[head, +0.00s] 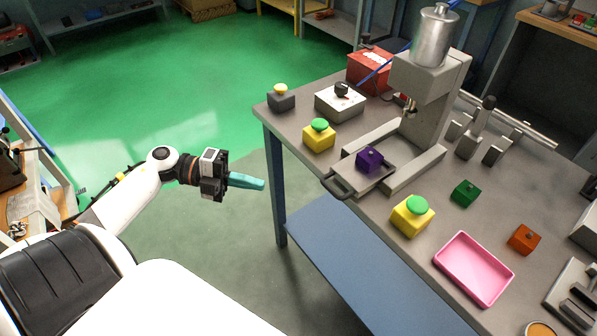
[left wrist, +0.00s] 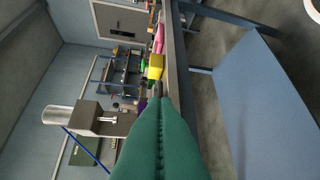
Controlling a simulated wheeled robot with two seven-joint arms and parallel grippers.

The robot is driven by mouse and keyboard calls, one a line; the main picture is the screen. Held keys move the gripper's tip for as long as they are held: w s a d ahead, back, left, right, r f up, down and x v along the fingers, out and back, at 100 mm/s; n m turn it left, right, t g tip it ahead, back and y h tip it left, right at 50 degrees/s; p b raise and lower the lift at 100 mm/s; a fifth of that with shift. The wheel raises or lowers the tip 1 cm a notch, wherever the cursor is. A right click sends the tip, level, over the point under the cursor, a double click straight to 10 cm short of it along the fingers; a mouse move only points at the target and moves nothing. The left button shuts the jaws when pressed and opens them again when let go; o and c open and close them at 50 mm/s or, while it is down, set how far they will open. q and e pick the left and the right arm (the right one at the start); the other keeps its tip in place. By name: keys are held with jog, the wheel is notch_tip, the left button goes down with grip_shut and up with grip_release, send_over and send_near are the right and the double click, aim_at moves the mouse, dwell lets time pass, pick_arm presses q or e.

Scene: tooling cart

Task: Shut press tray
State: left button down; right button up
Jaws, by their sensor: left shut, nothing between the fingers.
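The press (head: 431,88) is a grey frame with a metal cylinder on top, standing on the cart top; it also shows in the left wrist view (left wrist: 88,118). Its tray (head: 375,176) sticks out at the front between the two base rails, with a dark handle (head: 340,187) at the cart's edge. A purple block (head: 369,158) sits on the tray. My left gripper (head: 262,184) is shut and empty, off the cart's left edge, apart from the handle. Its teal fingers (left wrist: 160,145) fill the lower middle of the left wrist view. My right gripper is not seen.
Yellow boxes with green buttons stand either side of the tray, one behind-left (head: 319,136) and one in front (head: 411,216). A green block (head: 465,193), an orange block (head: 523,239) and a pink tray (head: 474,268) lie to the right. Open floor lies between my left gripper and the cart.

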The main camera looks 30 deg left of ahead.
aim_at(335, 169)
pick_arm(q)
jog(key=p+x, duration=0.1)
jog(key=x, duration=0.3)
jog(key=w+x, duration=0.1)
jog(key=x, duration=0.3)
jog(key=a+p+x, duration=0.1)
jog(key=x, duration=0.3)
jog(key=shift+w+d+p, duration=0.1)
jog(key=shift+w+p, duration=0.25)
jog(key=shift+w, duration=0.05)
jog(key=shift+w+d+f, duration=0.1)
jog(key=shift+w+f, duration=0.2)
jog(key=shift+w, duration=0.15)
jog(key=w+d+b, duration=0.1)
jog(key=w, duration=0.3)
jog(key=w+d+b, duration=0.1)
jog(key=w, duration=0.2)
jog(key=shift+w+d+b, duration=0.15)
jog(key=shift+d+b, duration=0.15)
jog(key=shift+b, duration=0.05)
jog(key=shift+w+d, duration=0.1)
jog(key=shift+w, duration=0.15)
